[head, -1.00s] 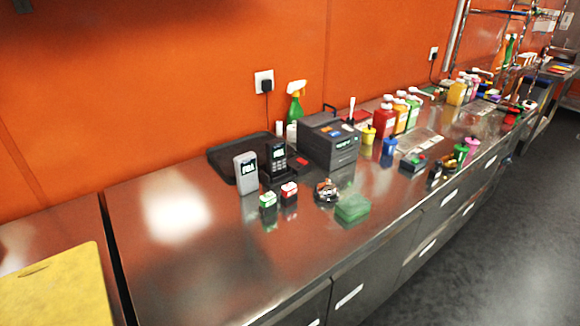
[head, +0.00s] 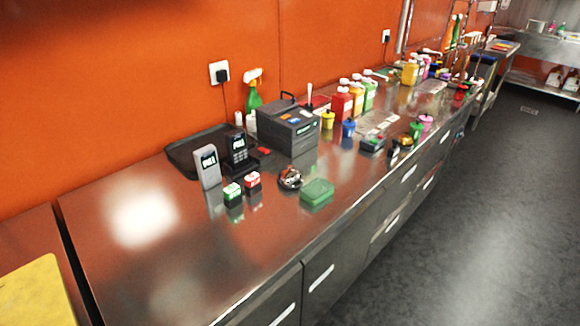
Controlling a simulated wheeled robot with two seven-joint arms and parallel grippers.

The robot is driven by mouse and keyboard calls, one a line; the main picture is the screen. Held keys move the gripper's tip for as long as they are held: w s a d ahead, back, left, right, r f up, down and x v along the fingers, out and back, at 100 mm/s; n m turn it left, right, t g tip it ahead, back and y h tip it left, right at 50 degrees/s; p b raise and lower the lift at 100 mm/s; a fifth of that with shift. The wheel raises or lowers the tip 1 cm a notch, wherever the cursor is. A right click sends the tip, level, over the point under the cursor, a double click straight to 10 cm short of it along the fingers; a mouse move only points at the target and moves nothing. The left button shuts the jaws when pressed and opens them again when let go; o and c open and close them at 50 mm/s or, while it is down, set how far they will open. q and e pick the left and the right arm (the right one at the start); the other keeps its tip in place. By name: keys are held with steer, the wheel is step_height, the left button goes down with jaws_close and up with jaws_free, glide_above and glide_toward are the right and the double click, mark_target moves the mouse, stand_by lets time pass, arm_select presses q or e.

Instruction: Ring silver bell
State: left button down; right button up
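A small silver bell (head: 290,178) with a dark base stands on the steel counter (head: 235,233) in the head view, near the middle. A green sponge-like block (head: 317,192) lies just right of it and nearer the counter's front edge. Two small boxes, one green and white (head: 232,194) and one red and white (head: 253,183), stand to its left. Neither of my grippers shows in the head view.
A dark printer-like machine (head: 288,128) stands behind the bell. A grey terminal (head: 208,167), a black handset (head: 238,152) and a black tray (head: 183,154) are behind left. Several bottles line the back right. The counter's left part and the floor (head: 480,220) at right are clear.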

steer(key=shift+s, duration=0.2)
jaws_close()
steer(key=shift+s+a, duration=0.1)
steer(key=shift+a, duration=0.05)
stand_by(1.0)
